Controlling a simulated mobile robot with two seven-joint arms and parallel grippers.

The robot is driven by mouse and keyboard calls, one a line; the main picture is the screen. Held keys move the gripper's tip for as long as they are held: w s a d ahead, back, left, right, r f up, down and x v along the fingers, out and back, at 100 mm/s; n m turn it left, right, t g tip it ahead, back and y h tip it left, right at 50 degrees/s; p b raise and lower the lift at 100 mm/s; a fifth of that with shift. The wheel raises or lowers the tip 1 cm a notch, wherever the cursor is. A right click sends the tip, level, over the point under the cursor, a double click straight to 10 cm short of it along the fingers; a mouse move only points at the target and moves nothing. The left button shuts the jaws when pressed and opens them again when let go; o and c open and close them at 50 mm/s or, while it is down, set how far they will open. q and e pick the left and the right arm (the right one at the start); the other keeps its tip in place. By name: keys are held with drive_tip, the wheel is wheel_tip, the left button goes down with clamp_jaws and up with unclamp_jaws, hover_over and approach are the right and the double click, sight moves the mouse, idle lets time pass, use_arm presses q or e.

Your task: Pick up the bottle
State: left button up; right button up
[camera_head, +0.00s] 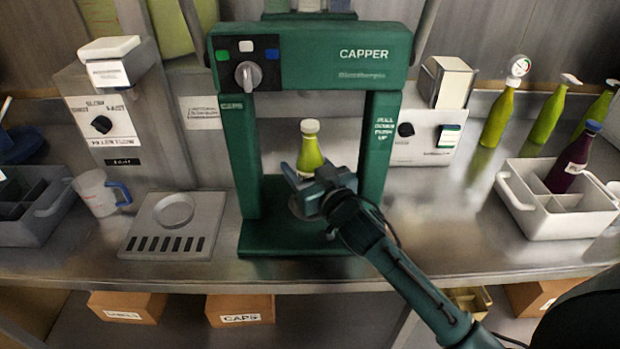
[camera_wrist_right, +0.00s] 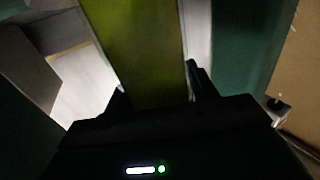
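A yellow-green bottle (camera_head: 310,153) with a pale top stands upright inside the frame of the green capper (camera_head: 316,62). My right gripper (camera_head: 308,176) reaches in from the front right, with its fingers spread at the bottle's lower part, hiding its base. In the right wrist view the green bottle (camera_wrist_right: 145,50) fills the space between the dark fingers of my right gripper (camera_wrist_right: 157,85). The fingers lie on either side of it, very close; contact is not clear. My left gripper is not in view.
The capper's posts stand close on both sides of the gripper. A white crate (camera_head: 525,215) with a dark purple bottle (camera_head: 571,165) is at the right, several green bottles behind it. A filler (camera_head: 125,120), drip tray (camera_head: 130,243) and jug (camera_head: 98,194) are at the left.

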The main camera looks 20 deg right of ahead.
drive_tip(key=c, duration=0.9)
drive_tip(key=shift+r, duration=0.15)
drive_tip(key=shift+c, duration=0.2)
